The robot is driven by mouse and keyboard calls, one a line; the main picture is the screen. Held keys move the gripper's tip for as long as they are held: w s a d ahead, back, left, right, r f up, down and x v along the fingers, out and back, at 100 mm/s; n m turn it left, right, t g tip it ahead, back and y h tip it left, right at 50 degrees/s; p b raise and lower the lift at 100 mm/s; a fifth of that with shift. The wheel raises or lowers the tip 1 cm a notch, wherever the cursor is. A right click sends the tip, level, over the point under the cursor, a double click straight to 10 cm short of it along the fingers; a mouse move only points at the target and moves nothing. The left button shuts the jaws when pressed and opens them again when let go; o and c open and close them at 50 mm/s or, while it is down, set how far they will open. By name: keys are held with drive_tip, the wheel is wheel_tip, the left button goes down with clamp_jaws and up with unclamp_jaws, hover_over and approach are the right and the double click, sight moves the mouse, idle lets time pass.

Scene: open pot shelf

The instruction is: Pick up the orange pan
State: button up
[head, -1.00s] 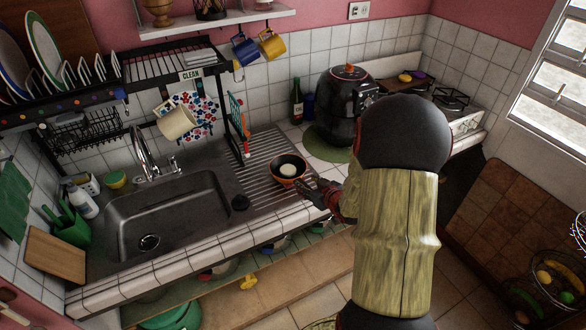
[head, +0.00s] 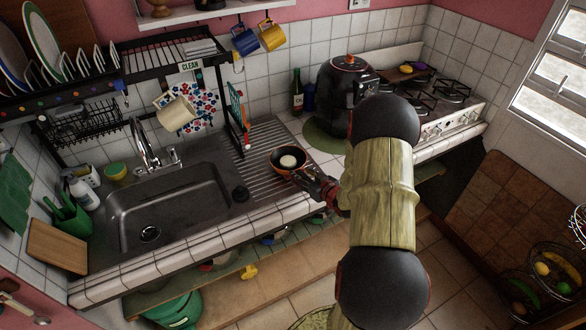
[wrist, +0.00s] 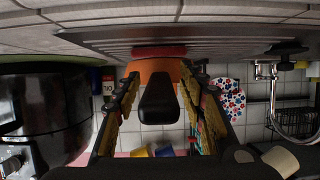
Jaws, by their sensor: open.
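The orange pan (head: 276,163), with a dark rim and a round white thing inside, rests on the ridged drainboard right of the sink. In the wrist view, which is upside down, its orange body (wrist: 152,68) lies ahead and its black handle (wrist: 158,104) points toward me. My gripper (head: 311,183) is at the handle side of the pan. In the wrist view, my gripper's (wrist: 160,82) fingers are spread, one on each side of the handle, with gaps between. Whether the handle is fully between the fingertips in depth is unclear.
The sink (head: 175,205) is left of the pan. A black air fryer (head: 345,95) stands behind to the right, near the stove (head: 450,108). The counter's tiled front edge (head: 215,240) runs below.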

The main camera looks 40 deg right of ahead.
drive_tip(key=shift+w, duration=0.1)
drive_tip(key=shift+c, duration=1.4)
drive_tip(key=c, duration=0.7)
clamp_jaws()
drive_tip(key=shift+r, duration=0.1)
